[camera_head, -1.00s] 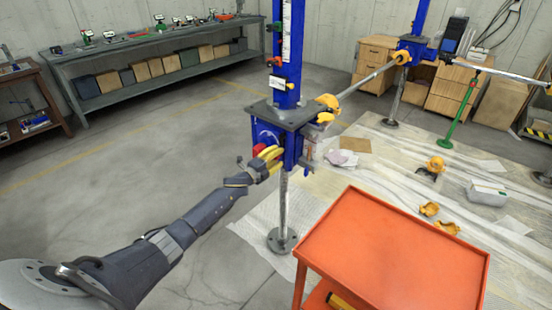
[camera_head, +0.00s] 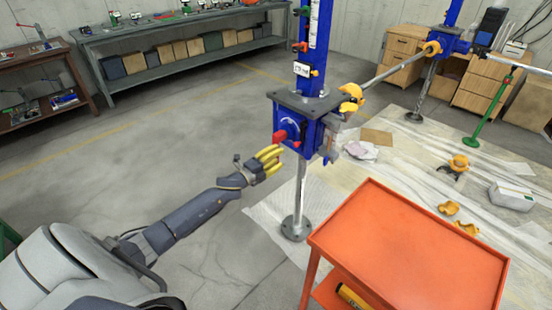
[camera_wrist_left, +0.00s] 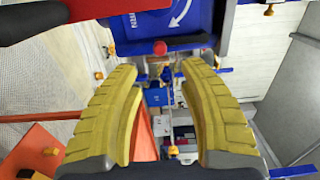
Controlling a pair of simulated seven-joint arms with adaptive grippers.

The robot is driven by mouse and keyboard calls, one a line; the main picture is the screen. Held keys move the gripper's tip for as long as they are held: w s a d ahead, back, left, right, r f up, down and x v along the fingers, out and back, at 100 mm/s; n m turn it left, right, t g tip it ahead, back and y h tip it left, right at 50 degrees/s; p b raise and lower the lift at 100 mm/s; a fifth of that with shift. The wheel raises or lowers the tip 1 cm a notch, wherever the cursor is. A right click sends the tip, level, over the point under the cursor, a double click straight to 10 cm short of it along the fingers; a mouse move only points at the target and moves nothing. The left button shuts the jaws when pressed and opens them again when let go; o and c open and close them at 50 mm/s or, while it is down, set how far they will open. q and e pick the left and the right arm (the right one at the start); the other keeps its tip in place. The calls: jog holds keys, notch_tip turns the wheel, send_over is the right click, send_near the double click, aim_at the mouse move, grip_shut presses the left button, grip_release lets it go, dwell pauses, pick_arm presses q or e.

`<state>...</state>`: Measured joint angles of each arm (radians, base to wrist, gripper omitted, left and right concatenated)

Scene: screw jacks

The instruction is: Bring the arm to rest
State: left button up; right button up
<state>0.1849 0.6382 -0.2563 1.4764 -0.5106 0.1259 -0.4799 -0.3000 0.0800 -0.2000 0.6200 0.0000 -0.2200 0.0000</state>
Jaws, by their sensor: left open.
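My left gripper (camera_head: 268,161) has yellow fingers and comes in from the left. It is open and empty, just left of and below the blue gearbox of the screw jack (camera_head: 312,133). A red knob or handle (camera_head: 280,136) sticks out of the gearbox side, close to the fingertips but apart from them. In the left wrist view the two yellow fingers (camera_wrist_left: 163,110) are spread with nothing between them. The blue jack housing (camera_wrist_left: 180,22) with a white curved arrow lies beyond them. My right gripper is in neither view.
An orange cart (camera_head: 410,245) stands right of the jack's post. The jack's round foot (camera_head: 296,228) is on the floor. A shaft (camera_head: 395,70) runs to a second jack. A workbench (camera_head: 180,30) lines the back wall. The floor at left is clear.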

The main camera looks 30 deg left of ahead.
pick_arm(q)
jog(key=shift+s, duration=0.35)
